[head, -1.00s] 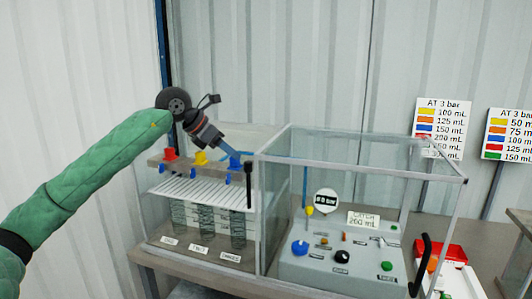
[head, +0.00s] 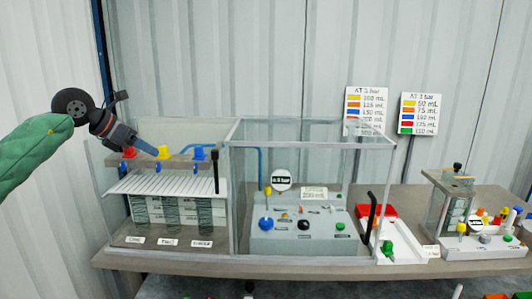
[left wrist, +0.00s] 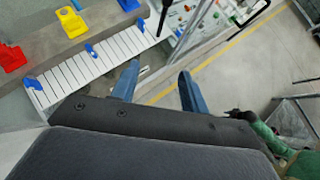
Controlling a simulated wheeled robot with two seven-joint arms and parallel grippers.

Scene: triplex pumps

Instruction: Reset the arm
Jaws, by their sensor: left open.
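My left arm in a green sleeve comes in from the left of the head view. Its gripper (head: 154,150) points down and right, in front of the top of the pump rack, overlapping the yellow valve piece (head: 163,152) in the picture. In the left wrist view its two blue-grey fingers (left wrist: 158,80) are apart with nothing between them. A red piece (head: 129,152) and a blue piece (head: 199,153) stand on the rack's top bar. In the left wrist view, a green sleeve with a dark end at lower right looks like my right arm; its jaws are unclear.
A clear case (head: 310,131) covers a grey control panel (head: 300,240) with knobs and a gauge. A smaller pump unit (head: 480,245) stands at far right. Two signs (head: 420,114) stand behind.

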